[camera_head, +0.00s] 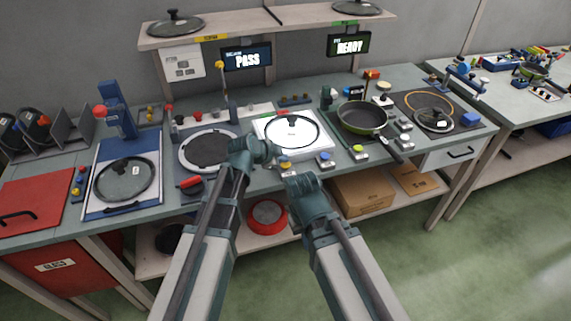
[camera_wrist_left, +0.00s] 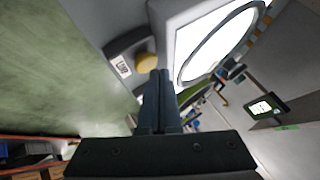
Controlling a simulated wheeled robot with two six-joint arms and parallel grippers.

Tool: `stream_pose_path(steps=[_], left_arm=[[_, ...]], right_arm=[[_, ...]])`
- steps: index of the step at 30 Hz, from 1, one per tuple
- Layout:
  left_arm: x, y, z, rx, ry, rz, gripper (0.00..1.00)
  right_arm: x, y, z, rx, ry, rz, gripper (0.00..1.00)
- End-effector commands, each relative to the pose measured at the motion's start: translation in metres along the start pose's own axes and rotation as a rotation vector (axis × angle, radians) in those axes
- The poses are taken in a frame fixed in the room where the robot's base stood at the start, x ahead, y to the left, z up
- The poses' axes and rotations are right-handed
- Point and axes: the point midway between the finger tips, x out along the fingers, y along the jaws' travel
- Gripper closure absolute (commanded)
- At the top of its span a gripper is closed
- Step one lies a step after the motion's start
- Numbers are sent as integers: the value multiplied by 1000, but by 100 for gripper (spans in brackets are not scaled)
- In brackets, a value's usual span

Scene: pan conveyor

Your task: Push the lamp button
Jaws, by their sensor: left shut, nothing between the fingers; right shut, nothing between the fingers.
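The lamp button is a yellow round button (camera_wrist_left: 147,62) on a dark grey box with a small white label (camera_wrist_left: 122,67) in the left wrist view. It also shows in the head view as a small yellow button (camera_head: 284,170) at the table's front edge. Beside it a white light panel (camera_head: 302,147) glows brightly under a glass lid (camera_head: 291,130). My left gripper (camera_wrist_left: 158,74) is shut and empty, its tips close to the yellow button; I cannot tell whether they touch. In the head view my left gripper (camera_head: 268,153) is beside the panel's front. My right gripper (camera_head: 302,183) is low at the table's front edge.
A blue button (camera_head: 325,160) and a yellow-green button (camera_head: 358,152) stand to the right. A pan (camera_head: 362,117) has its handle over the front edge. Screens read PASS (camera_head: 246,59) and READY (camera_head: 349,45).

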Motion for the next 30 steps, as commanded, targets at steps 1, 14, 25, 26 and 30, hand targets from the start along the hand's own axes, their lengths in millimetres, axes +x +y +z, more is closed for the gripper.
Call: stream_pose_path(steps=[1,14,25,26,30], left_arm=[[2,2,2,0,0,0,100],[5,4,4,0,0,0,100],[7,5,5,0,0,0,100],[8,6,6,0,0,0,100],[7,5,5,0,0,0,100]], right_arm=[[3,0,0,0,0,0,100],[7,-1,0,0,0,0,100],[11,-1,-1,0,0,0,100],[11,-1,-1,0,0,0,100],[9,-1,-1,0,0,0,100]])
